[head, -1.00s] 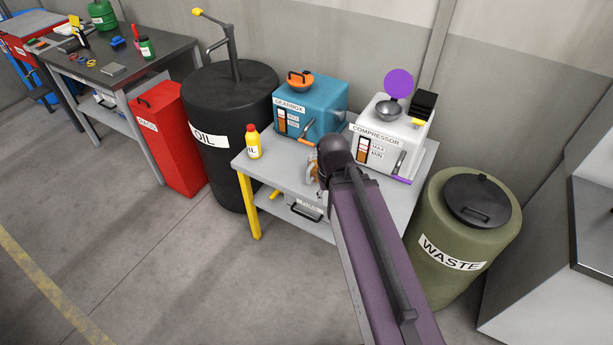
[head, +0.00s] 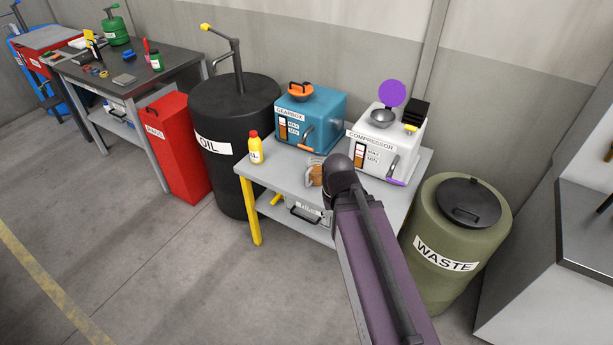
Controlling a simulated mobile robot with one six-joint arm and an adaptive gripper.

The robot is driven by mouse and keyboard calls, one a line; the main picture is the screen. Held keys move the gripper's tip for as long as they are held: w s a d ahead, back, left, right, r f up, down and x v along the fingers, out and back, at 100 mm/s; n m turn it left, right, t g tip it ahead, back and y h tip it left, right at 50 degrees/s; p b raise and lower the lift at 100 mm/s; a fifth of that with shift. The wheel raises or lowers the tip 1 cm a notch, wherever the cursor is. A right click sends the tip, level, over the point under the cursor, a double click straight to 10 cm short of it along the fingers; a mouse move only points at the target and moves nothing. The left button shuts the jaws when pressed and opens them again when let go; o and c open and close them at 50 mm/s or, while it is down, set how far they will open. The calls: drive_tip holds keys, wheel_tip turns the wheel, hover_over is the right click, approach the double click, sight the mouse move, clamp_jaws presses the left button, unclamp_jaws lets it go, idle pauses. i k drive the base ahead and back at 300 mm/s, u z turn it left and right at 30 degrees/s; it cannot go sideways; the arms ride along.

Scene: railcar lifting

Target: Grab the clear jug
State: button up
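I cannot clearly make out the clear jug. A small brown-orange object with a pale grey curved edge (head: 315,172) shows on the front of the grey table (head: 284,172), partly covered by my arm. It may be the jug or a part of my gripper; I cannot tell. My purple arm reaches up from the lower right, and its dark joint overlaps the table. I can make out no gripper fingers; the arm's end is hidden behind the joint.
A yellow bottle (head: 255,149), blue GEARBOX unit (head: 328,117) and white COMPRESSOR unit (head: 399,140) stand on the table. The black OIL drum (head: 236,110) and red bin (head: 180,145) are left, the green WASTE drum (head: 458,225) right. Floor (head: 150,270) in front is clear.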

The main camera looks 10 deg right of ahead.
sight(313, 174)
drive_tip(key=z, duration=0.15)
drive_tip(key=i, duration=0.95)
drive_tip(key=u, duration=0.5)
drive_tip(key=k, duration=0.1)
drive_tip(key=z, duration=2.9)
